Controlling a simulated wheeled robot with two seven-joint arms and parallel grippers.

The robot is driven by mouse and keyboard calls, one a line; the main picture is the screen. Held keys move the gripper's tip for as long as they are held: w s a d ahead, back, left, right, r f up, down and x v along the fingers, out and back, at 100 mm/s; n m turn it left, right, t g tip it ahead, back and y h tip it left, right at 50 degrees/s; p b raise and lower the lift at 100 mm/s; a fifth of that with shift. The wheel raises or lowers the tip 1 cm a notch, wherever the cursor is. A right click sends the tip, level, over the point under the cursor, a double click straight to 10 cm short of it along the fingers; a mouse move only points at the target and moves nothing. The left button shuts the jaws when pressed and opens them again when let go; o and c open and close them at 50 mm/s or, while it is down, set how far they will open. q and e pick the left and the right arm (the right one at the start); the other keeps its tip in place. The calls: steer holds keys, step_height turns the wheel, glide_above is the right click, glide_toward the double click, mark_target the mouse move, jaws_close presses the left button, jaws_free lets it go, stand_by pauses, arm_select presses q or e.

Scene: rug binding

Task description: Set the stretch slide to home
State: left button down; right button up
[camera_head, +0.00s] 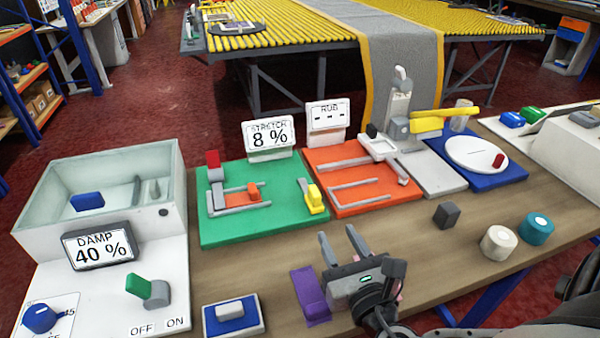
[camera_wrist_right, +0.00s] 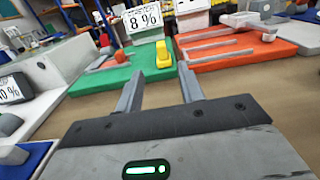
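The green stretch board (camera_head: 285,221) stands on the bench under a sign (camera_head: 268,137) reading STRETCH 8 %. On it are grey rails with an orange knob (camera_head: 253,191) between them, a red-topped grey post (camera_head: 214,165) at the back left and a yellow lever-like piece (camera_head: 315,198) at the right. My right gripper (camera_head: 341,238) is open and empty, in front of the boards and nearer the bench's front edge. In the right wrist view, its fingers (camera_wrist_right: 159,85) point toward the green board, with the yellow piece (camera_wrist_right: 163,55) and orange knob (camera_wrist_right: 122,58) beyond. My left gripper is not in view.
An orange board (camera_head: 375,204) with grey rails adjoins on the right. A damp box (camera_head: 100,238) reading 40 % stands left. A purple piece (camera_head: 310,295) lies beside my right gripper. A dark block (camera_head: 446,215) and two round pots (camera_head: 499,242) sit right. Bare bench lies before the boards.

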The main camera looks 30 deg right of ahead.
mark_target(311, 185)
steer(key=p+x, duration=0.1)
steer(key=x, duration=1.4)
steer(key=shift+w+d, duration=0.2)
jaws_close()
